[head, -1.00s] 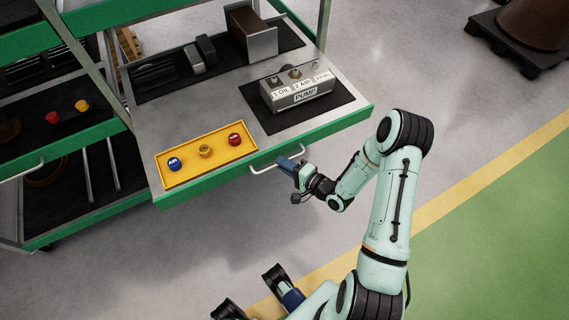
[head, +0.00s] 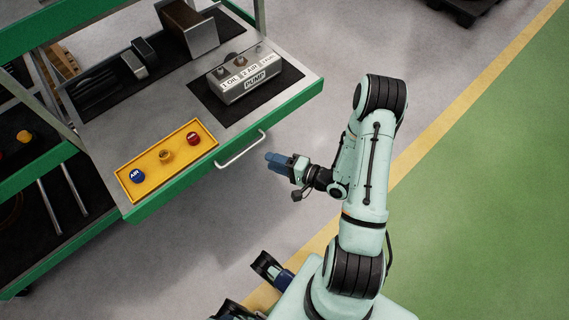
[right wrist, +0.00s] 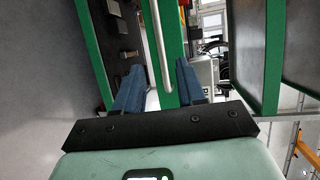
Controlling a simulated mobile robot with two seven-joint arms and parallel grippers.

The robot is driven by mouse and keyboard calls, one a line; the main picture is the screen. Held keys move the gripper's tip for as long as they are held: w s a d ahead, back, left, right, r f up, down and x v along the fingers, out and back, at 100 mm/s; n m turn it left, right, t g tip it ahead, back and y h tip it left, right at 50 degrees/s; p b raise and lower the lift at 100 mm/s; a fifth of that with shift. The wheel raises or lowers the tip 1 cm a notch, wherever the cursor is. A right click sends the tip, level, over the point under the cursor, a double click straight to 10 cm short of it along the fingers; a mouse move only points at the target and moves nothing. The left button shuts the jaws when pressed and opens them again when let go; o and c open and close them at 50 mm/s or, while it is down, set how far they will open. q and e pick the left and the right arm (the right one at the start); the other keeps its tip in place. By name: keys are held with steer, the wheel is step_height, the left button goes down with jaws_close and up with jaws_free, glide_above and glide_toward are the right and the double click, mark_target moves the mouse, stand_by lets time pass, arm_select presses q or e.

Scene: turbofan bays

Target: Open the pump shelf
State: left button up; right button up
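The pump shelf (head: 95,121) is a grey metal shelf with a green front edge and a pale bar handle (head: 240,150). It juts out past the green rack's upright in the head view. The grey pump block (head: 243,76) sits on its black mat. My right gripper (head: 270,160) is in front of the handle, with a small gap and not touching it. In the right wrist view its blue fingers are apart with nothing held, and the handle (right wrist: 158,45) shows ahead, beyond the fingertips.
A yellow tray (head: 124,181) on the shelf holds a blue, a yellow and a red cap. A brown-sided metal block (head: 188,30) stands at the back. Lower shelves with rods (head: 50,207) are at left. The floor right of the shelf is clear.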

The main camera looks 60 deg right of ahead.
steer(key=shift+v, duration=1.75)
steer(key=shift+a, duration=0.1)
